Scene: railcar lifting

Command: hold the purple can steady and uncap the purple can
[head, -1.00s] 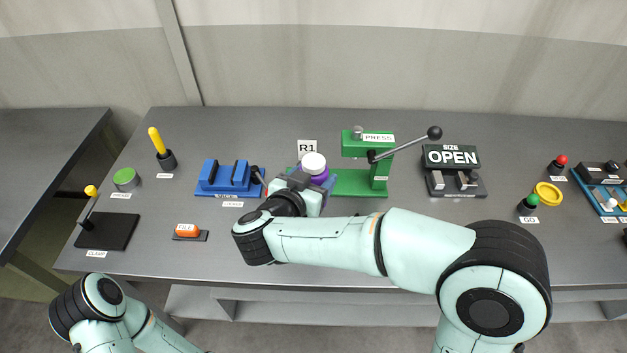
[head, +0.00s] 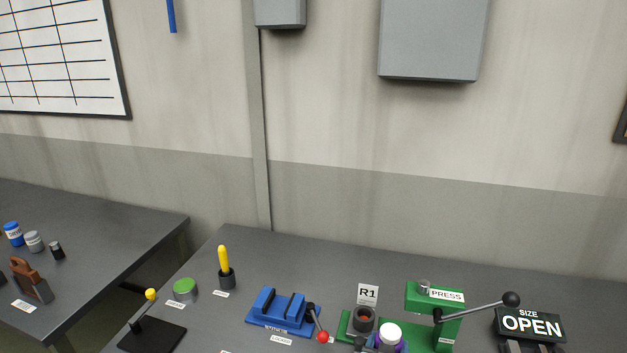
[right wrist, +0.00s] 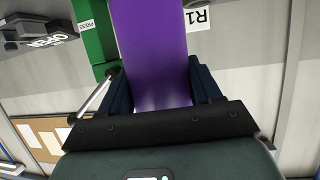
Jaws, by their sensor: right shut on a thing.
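The purple can (head: 403,345) with its white cap (head: 390,332) is at the bottom edge of the head view, in front of the green press. The cap is on the can. My right gripper (right wrist: 162,85) is shut on the purple can (right wrist: 155,40), which fills the space between its fingers in the right wrist view. In the head view the picture's edge cuts off most of my right gripper. My left gripper is out of view.
A dark round socket (head: 363,319) with red inside stands below the R1 sign (head: 367,294). The green press (head: 432,297) is to the right. A blue vise (head: 281,312) with a red-knobbed lever is to the left. An OPEN sign (head: 531,323) stands far right.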

